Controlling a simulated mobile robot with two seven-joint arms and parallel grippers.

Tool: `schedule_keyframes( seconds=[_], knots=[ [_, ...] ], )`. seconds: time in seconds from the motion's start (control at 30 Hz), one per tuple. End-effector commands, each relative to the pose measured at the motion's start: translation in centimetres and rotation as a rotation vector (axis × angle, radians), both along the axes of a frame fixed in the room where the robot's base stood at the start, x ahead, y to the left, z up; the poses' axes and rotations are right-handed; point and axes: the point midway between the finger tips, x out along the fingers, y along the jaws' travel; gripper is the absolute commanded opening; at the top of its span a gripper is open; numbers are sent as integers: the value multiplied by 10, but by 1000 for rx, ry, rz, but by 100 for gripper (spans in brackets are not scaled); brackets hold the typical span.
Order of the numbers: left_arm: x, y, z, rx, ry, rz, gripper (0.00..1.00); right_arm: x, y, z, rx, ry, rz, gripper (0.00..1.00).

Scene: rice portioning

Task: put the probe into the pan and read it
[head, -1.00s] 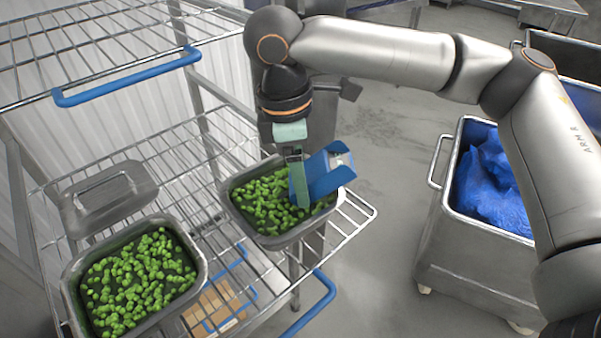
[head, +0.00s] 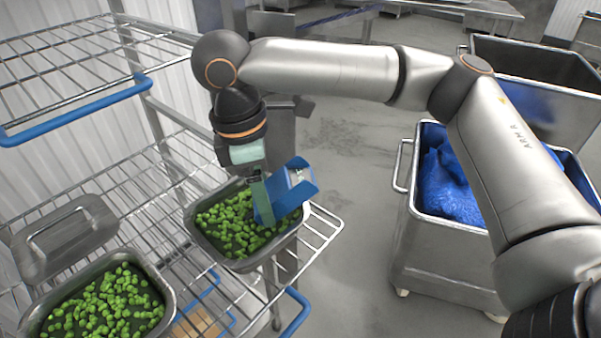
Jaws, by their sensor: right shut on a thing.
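My right gripper (head: 262,192) points down over the far pan and is shut on the blue probe (head: 290,190). The probe's blue body is tilted beside the fingers, with a pale face at its upper right. Its lower end is at the green pieces, and I cannot tell how deep it reaches. The pan (head: 240,266) is a metal tray of green vegetable pieces on the wire rack's shelf. My left gripper is not in view.
A second pan (head: 165,283) of green pieces stands at the lower left, with a metal lid (head: 65,235) behind it. The wire rack (head: 150,195) has blue-edged shelves. A metal bin (head: 440,250) with blue lining stands right; floor between is clear.

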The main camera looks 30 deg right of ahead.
Motion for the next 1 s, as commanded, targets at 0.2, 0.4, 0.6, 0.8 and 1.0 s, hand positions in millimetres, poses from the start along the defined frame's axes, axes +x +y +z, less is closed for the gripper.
schedule_keyframes(
  seconds=[0.2, 0.4, 0.6, 0.8, 1.0],
  knots=[
    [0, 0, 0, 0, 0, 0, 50, 0, 0, 0, 0, 0, 0, 14],
    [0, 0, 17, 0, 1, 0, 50, 0, 0, 14, 0, 0, 0, 14],
    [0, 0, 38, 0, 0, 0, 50, 0, 0, 29, 1, 1, 1, 14],
    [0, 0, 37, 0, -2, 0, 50, 1, 0, 43, 2, -2, -1, 14],
    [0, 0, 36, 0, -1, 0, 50, 0, 0, 63, 0, -2, 0, 14]
  ],
)
